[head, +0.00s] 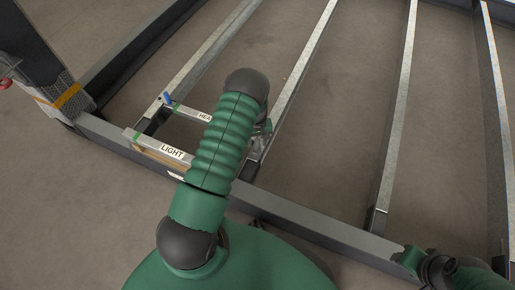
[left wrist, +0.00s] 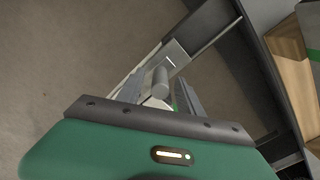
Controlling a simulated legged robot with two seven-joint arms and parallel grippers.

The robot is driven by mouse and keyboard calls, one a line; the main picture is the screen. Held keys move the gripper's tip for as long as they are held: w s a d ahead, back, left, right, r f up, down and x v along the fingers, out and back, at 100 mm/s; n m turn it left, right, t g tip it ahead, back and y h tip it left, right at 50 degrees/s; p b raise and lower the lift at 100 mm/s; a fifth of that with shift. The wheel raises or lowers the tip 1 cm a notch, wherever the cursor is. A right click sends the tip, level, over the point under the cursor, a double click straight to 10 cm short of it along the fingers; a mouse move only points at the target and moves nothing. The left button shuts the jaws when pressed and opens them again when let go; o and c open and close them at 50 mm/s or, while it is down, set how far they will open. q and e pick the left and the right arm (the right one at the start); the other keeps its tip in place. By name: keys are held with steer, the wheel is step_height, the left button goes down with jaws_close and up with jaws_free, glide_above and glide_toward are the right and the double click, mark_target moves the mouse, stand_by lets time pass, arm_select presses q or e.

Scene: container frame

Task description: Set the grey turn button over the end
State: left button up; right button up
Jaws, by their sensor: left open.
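The grey turn button shows in the left wrist view as a short grey cylinder (left wrist: 160,79) on a flat pale plate (left wrist: 176,54). My left gripper (left wrist: 158,92) is open, with one finger on each side of the cylinder; I cannot tell whether they touch it. In the head view my left gripper (head: 259,142) is mostly hidden behind my own green arm, low by the frame, and the button cannot be made out there.
A dark frame rail (head: 310,220) runs across the front, with several pale metal bars (head: 398,110) going back from it. A second labelled bar (head: 192,113) has a blue piece (head: 168,98) at its end. Wooden blocks (left wrist: 291,65) show right in the wrist view. Bare floor lies between the bars.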

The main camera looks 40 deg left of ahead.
arm_select(q)
steer(key=shift+f, duration=0.95)
jaws_close()
stand_by(0.7)
